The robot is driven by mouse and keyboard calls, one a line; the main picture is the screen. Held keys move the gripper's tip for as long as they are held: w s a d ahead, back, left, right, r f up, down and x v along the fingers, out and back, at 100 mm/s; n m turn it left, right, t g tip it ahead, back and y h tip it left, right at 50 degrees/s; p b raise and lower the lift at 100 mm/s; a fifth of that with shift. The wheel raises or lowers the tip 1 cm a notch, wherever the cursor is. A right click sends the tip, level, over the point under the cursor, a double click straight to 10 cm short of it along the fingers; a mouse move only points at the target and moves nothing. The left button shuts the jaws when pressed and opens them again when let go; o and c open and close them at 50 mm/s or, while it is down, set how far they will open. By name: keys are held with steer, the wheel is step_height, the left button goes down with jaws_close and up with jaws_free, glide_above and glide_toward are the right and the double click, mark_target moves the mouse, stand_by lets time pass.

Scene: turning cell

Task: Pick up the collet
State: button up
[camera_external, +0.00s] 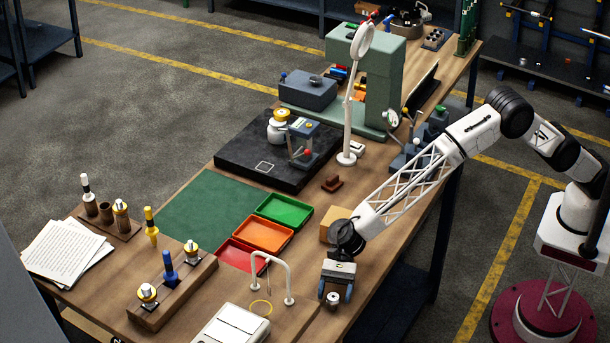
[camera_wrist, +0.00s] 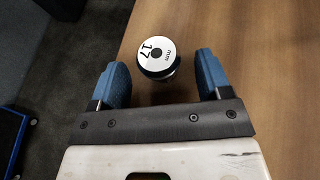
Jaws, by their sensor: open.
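In the wrist view my gripper (camera_wrist: 161,72) is open, with one blue finger on each side of the collet. How far the fingertips are above the table is hard to tell.
Red, orange (camera_external: 263,235) and green trays stand farther back. A cardboard-coloured box (camera_external: 330,230) sits behind my wrist. A wooden rack (camera_external: 175,300) holds several tools. The table edge is close.

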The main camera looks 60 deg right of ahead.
mark_target(334, 294)
steer(key=shift+s+a+f, duration=0.2)
steer(key=shift+a+f, duration=0.1)
steer(key=shift+a, duration=0.35)
steer(key=shift+c, duration=0.2)
steer(key=c, duration=1)
steer(key=shift+r, duration=0.15)
steer(key=shift+r, duration=4.95)
